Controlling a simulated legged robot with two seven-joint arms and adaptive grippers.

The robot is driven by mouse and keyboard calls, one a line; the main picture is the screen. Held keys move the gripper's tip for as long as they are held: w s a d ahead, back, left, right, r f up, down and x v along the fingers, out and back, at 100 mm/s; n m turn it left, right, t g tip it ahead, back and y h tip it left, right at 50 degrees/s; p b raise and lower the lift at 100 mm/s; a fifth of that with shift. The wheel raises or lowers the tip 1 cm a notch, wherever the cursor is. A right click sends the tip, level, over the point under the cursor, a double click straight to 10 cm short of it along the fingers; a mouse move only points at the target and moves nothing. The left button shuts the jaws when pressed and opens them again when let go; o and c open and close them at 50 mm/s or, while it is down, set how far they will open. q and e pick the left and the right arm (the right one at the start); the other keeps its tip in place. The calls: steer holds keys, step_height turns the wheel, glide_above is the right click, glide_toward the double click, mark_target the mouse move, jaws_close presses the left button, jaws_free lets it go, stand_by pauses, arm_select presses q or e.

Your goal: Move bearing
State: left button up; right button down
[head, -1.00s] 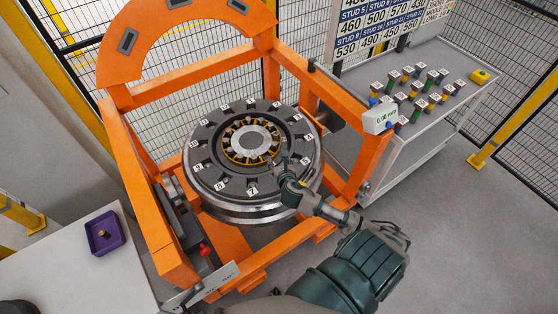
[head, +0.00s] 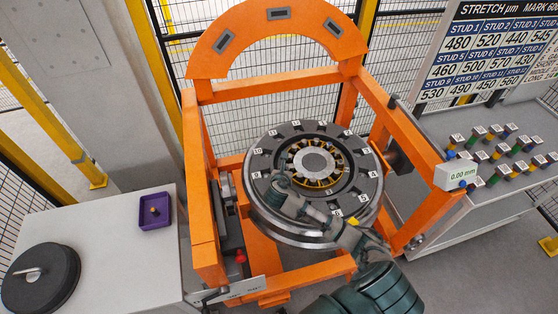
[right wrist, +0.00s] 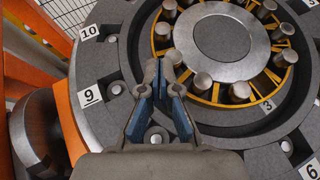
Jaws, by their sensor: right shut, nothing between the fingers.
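The bearing (head: 318,178) is a yellow cage ring with several steel rollers around a grey hub, lying in the middle of the dark numbered wheel (head: 262,205). It also shows large in the right wrist view (right wrist: 273,85). My right gripper (head: 278,180) is over the left side of the wheel, beside the bearing. In the right wrist view its fingertips (right wrist: 166,62) are together with nothing between them, in front of the cage's left edge near a roller. Whether they touch it I cannot tell. My left gripper is not in view.
An orange gantry frame (head: 207,240) surrounds the wheel. At left, a pale table (head: 110,235) holds a purple tray (head: 155,222) and a dark round lid (head: 50,285). At right, a grey bench holds several coloured studs; a 0.00 mm readout (head: 455,175) is on the frame.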

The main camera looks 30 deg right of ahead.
mark_target(289, 158)
steer(key=x, duration=0.8)
steer(key=shift+d+f, duration=0.15)
steer(key=shift+d, duration=0.25)
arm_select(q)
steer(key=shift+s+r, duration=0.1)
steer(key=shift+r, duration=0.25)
arm_select(e)
steer(key=shift+a, duration=0.1)
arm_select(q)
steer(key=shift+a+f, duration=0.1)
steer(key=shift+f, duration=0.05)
arm_select(e)
steer(key=shift+w, duration=0.15)
steer(key=shift+w+f+m+g+h, duration=0.1)
steer(key=shift+w+m+g+h, duration=0.1)
steer(key=shift+m+g+h, duration=0.15)
steer(key=shift+s+m+b, duration=0.1)
steer(key=shift+m+b, duration=0.15)
steer(key=shift+b, duration=0.05)
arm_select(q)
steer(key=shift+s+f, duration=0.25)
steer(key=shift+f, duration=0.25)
arm_select(e)
steer(key=shift+g, duration=0.25)
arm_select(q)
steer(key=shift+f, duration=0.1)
arm_select(e)
steer(key=shift+h, duration=0.25)
